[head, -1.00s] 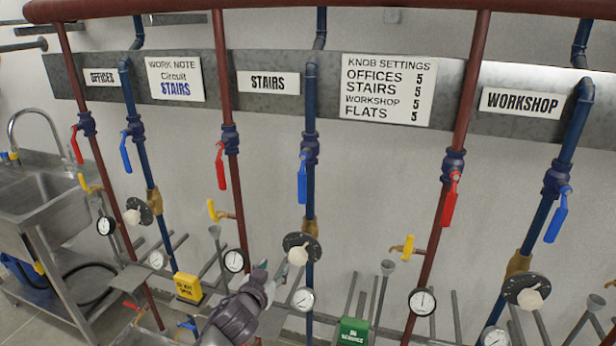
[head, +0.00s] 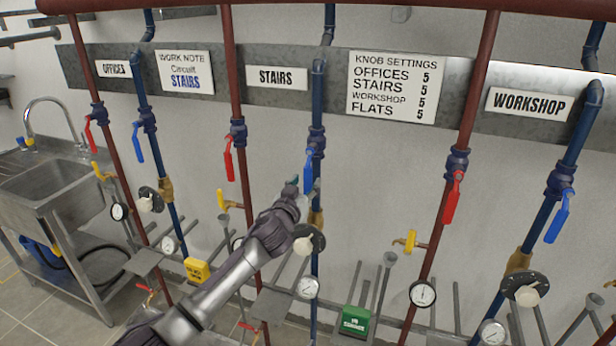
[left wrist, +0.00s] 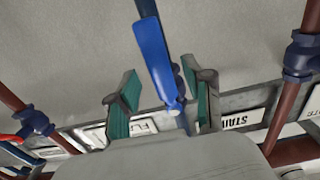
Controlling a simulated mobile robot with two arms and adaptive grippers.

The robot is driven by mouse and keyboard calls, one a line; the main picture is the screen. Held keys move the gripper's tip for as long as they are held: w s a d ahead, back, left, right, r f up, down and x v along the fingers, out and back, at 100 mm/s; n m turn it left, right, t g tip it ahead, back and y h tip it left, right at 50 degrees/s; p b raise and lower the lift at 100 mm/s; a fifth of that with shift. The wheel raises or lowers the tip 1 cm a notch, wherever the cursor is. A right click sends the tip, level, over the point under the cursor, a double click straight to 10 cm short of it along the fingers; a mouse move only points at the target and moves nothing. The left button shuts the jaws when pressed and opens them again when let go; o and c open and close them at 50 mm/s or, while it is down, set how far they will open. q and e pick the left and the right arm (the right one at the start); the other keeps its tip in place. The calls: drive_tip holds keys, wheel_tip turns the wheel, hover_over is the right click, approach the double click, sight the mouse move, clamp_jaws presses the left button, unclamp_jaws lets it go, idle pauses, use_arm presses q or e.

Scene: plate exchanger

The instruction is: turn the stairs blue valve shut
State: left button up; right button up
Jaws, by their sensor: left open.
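The stairs blue valve (head: 317,138) is on the blue pipe just right of the STAIRS sign (head: 276,78). Its blue lever (head: 309,166) hangs down, roughly along the pipe. My left gripper (head: 300,187) is at the lever's lower end, and its arm comes up from the bottom left. In the left wrist view, the blue lever (left wrist: 155,55) shows between the two open green-padded fingers (left wrist: 163,100), with a gap on either side. I cannot tell how far it reaches between them in depth. My right gripper is not in view.
A red-handled valve (head: 229,158) hangs on the red pipe to the left. Below my gripper are a round knob (head: 303,245) and a gauge (head: 307,287). A yellow tap (head: 222,201) and a funnel (head: 301,246) are close by.

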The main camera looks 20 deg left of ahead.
use_arm(q)
drive_tip(key=shift+w, duration=1.35)
clamp_jaws()
